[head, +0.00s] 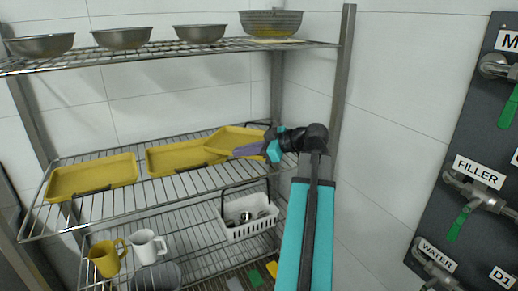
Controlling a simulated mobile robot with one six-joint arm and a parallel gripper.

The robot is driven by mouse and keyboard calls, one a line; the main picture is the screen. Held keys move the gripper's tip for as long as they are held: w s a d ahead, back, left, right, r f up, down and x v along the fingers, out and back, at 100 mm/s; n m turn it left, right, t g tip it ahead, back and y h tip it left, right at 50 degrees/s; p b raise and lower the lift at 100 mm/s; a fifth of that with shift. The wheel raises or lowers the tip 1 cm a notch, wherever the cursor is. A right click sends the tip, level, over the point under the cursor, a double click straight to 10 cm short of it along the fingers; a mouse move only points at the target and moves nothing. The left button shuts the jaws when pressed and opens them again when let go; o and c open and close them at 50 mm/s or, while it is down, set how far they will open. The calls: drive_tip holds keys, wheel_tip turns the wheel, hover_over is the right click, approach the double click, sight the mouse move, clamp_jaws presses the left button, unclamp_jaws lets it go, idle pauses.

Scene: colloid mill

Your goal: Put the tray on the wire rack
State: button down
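A yellow tray (236,137) is at the right end of the middle shelf of the wire rack (120,199). It sits tilted, its left end overlapping the neighbouring yellow tray (180,157) in the picture; whether they touch I cannot tell. My gripper (247,150) reaches in from the right with its fingers at the front right edge of the tilted tray and appears shut on it. The fingertips are small and partly merge with the rim. Another yellow tray (92,179) lies flat at the left of the shelf.
Metal bowls (122,37) and a colander (270,22) stand on the top shelf. Below are a yellow mug (105,258), a white mug (147,246) and a white basket (247,226). The rack's right post (343,75) is close to my arm. A dark valve panel (478,130) is at right.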

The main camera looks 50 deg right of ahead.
drive_tip(key=d+p, duration=0.1)
drive_tip(key=d, duration=0.3)
drive_tip(key=w+d, duration=0.1)
drive_tip(key=d, duration=0.2)
drive_tip(key=d+f+p, duration=0.1)
drive_tip(key=d, duration=0.3)
drive_tip(key=shift+w+d+p, duration=0.3)
drive_tip(key=shift+w+d, duration=0.05)
drive_tip(key=shift+w, duration=0.05)
drive_tip(key=shift+f+p, duration=0.7)
drive_tip(key=shift+f, duration=1.1)
drive_tip(key=shift+f, duration=0.1)
drive_tip(key=c, duration=2)
unclamp_jaws()
drive_tip(key=b+v, duration=0.3)
drive_tip(key=v, duration=0.9)
